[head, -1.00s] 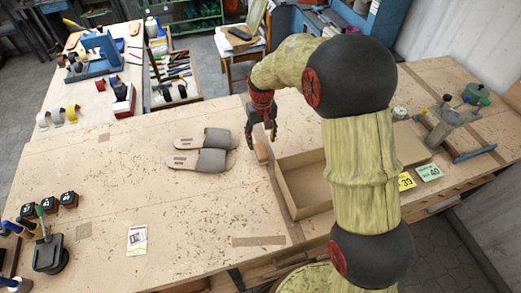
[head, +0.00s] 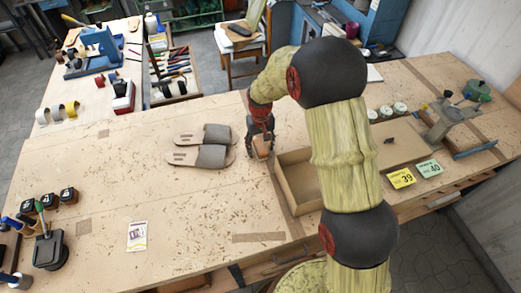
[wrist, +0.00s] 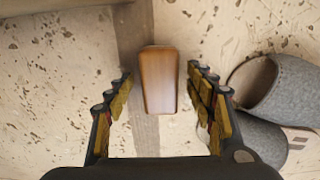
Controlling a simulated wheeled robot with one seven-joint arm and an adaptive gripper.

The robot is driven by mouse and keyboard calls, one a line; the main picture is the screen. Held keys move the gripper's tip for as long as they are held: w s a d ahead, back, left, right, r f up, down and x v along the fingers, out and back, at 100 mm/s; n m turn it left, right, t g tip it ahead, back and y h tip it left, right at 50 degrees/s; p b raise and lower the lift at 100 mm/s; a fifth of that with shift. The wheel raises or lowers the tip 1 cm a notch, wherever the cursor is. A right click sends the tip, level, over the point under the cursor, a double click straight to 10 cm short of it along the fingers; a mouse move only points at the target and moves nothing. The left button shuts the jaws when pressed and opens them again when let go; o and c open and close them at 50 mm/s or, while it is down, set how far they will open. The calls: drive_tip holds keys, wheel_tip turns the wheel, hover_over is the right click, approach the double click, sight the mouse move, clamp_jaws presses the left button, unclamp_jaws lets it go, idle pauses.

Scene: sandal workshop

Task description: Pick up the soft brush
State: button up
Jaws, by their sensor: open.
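The brush shows as a brown wooden block (wrist: 159,80) lying on the table in the wrist view, between the two fingers of my gripper (wrist: 160,95). The fingers stand apart on either side of it, with a gap on both sides. Its bristles are not visible. In the head view the brush (head: 262,146) is partly hidden by my gripper (head: 262,138), which points down over it. My gripper is open and holds nothing.
A pair of grey sandals (head: 201,156) lies left of my gripper. An open cardboard box (head: 296,182) stands close on the right. Yellow and green number cards (head: 402,178) and several small jars (head: 386,111) lie farther right.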

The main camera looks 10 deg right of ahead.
drive_tip(key=shift+c, duration=1.2)
drive_tip(key=c, duration=1)
drive_tip(key=shift+c, duration=0.2)
drive_tip(key=shift+r, duration=0.1)
